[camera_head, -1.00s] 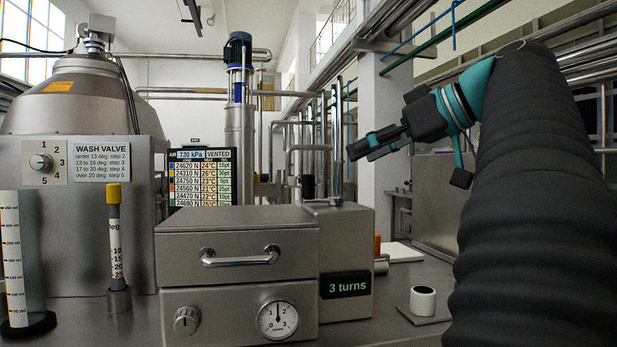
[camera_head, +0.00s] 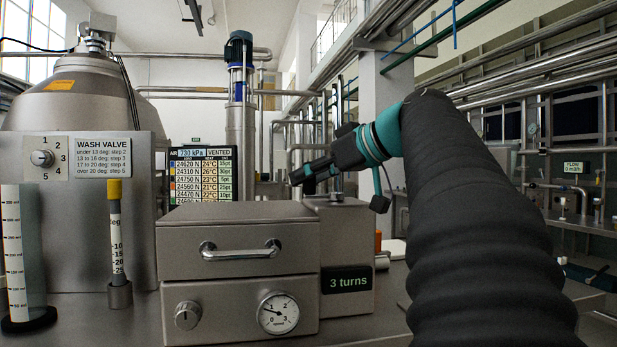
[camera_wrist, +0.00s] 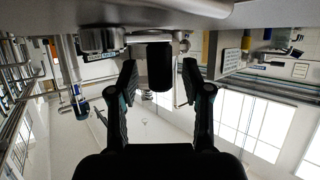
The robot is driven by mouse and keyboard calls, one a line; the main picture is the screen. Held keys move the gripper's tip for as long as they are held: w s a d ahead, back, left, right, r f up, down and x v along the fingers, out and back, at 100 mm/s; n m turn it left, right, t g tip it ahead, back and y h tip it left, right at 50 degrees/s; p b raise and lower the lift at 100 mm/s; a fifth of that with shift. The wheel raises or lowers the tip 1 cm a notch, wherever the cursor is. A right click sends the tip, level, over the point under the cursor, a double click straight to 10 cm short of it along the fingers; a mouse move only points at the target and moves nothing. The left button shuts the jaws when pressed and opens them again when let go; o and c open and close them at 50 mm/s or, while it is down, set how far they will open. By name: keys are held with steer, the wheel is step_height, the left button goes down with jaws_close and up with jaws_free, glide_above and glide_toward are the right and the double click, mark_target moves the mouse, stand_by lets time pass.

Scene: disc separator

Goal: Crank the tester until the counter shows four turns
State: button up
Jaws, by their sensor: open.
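The tester is a grey metal box (camera_head: 335,230) whose dark counter (camera_head: 348,280) reads "3 turns" in green. My gripper (camera_head: 298,180) is above the tester in the head view, with its fingers pointing left. In the wrist view my gripper (camera_wrist: 159,75) is open. A black cylindrical knob (camera_wrist: 160,62), apparently the crank's grip, lies between its two fingers, with gaps on both sides. The crank's arm is mostly hidden in the head view, and I cannot make out the knob there.
A grey drawer unit (camera_head: 240,215) with a handle, a knob and a round gauge (camera_head: 278,313) stands left of the tester. A yellow-topped tube (camera_head: 116,230) and a clear cylinder (camera_head: 22,245) stand further left. A readout screen (camera_head: 203,178) is behind.

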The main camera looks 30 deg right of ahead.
steer(key=shift+w+a+f, duration=0.15)
steer(key=shift+w, duration=0.15)
jaws_close()
steer(key=shift+w+m+h, duration=0.1)
steer(key=shift+m+h, duration=0.2)
steer(key=shift+w+m+t+h+b, duration=0.2)
steer(key=shift+m+t+h+b, duration=0.2)
steer(key=shift+m+t+h, duration=0.15)
steer(key=m+h, duration=0.2)
steer(key=shift+w+d+h, duration=0.35)
steer(key=shift+w, duration=0.05)
steer(key=m+h, duration=0.1)
steer(key=h, duration=0.1)
steer(key=m+p, duration=0.1)
steer(key=shift+w+d+r+m+h, duration=0.2)
steer(key=shift+w+d+m+h, duration=0.15)
steer(key=shift+w+d+h, duration=0.05)
steer(key=shift+w+d+f+m+h+p, duration=0.15)
steer(key=shift+d+m+h+p, duration=0.2)
steer(key=shift+m+h, duration=0.45)
